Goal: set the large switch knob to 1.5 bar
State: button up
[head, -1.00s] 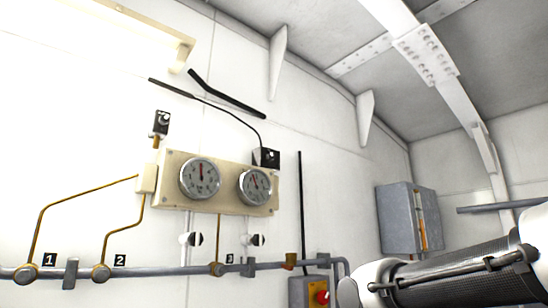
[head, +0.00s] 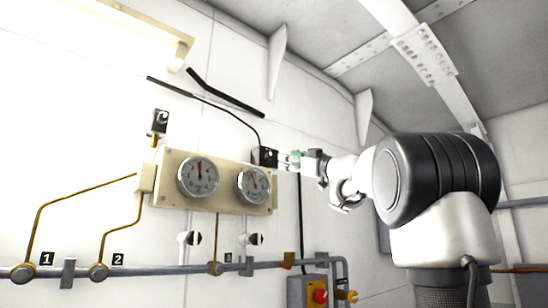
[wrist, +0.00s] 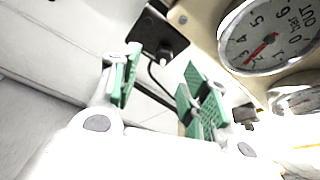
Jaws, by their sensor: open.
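A black switch box with a dark knob (head: 266,157) is on the wall at the upper right corner of the gauge panel. In the wrist view the knob (wrist: 165,52) shows on its black plate, beyond and between the fingertips. Its setting cannot be read. My gripper (head: 290,159) is just right of the box in the head view. In the wrist view my gripper (wrist: 158,75) has its green-padded fingers apart with nothing between them. The right gauge (head: 253,186) is marked OUT and bar in the wrist view (wrist: 268,38); its red needle points near 2 to 3.
The cream gauge panel (head: 225,198) also carries a left gauge (head: 198,177). A smaller black switch (head: 160,121) is above it. A cable runs from the box up the wall.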

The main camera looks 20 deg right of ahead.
aim_at(272, 155)
jog(key=shift+y, duration=0.3)
jog(key=x, duration=0.7)
jog(key=shift+w+a+r, duration=0.15)
jog(key=shift+w+a, duration=0.05)
jog(key=shift+a, duration=0.25)
grip_shut()
